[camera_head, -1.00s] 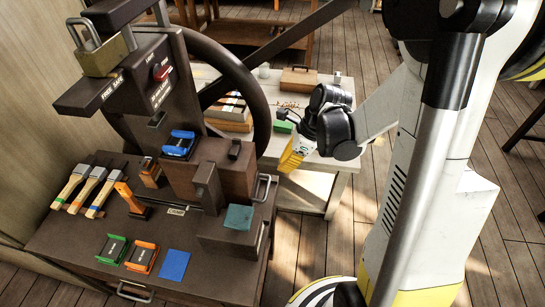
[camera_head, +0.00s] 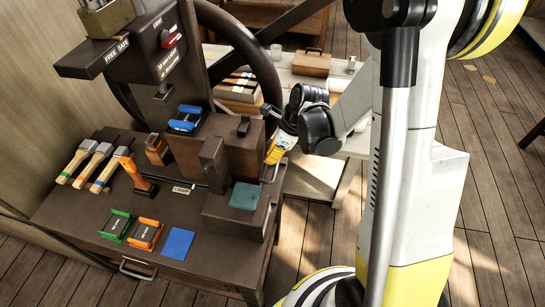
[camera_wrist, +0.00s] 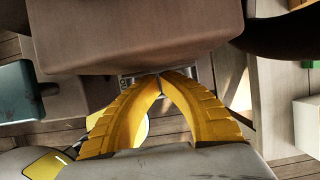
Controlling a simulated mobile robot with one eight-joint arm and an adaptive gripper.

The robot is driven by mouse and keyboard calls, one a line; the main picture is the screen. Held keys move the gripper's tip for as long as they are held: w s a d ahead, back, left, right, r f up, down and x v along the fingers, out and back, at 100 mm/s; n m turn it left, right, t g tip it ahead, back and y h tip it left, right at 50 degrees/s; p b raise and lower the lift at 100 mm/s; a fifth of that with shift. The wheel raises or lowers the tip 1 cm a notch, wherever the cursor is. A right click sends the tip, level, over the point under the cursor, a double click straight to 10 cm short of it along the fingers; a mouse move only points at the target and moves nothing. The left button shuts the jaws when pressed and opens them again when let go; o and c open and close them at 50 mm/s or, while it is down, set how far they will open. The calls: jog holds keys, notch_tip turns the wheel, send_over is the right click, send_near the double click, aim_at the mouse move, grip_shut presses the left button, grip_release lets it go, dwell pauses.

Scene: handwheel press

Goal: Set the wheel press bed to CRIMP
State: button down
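The wheel press stands on a dark bench, with a large dark handwheel (camera_head: 258,60) behind it. A small plate (camera_head: 184,188), too blurred to read surely, lies on the bench by a slot. Right of it are a brown block (camera_head: 213,165) and a lower box with a teal pad (camera_head: 244,196). An upper metal handle (camera_head: 275,169) is on the press's right side. My gripper (camera_head: 272,160) is beside that handle. In the wrist view, my yellow fingertips (camera_wrist: 160,74) meet in front of metal under a brown block (camera_wrist: 135,35). Whether they hold the metal is hidden.
Wooden-handled tools (camera_head: 97,162) lie at the bench's left. Green (camera_head: 117,225) and orange (camera_head: 146,234) holders and a blue pad (camera_head: 178,243) lie at the front. A pale table (camera_head: 315,172) with a wooden box (camera_head: 311,63) stands behind my arm. Open floor lies right.

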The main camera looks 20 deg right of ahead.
jog(key=w+a, duration=0.1)
jog(key=a, duration=0.1)
jog(key=w+a, duration=0.1)
jog(key=a, duration=0.1)
jog(key=shift+w, duration=0.4)
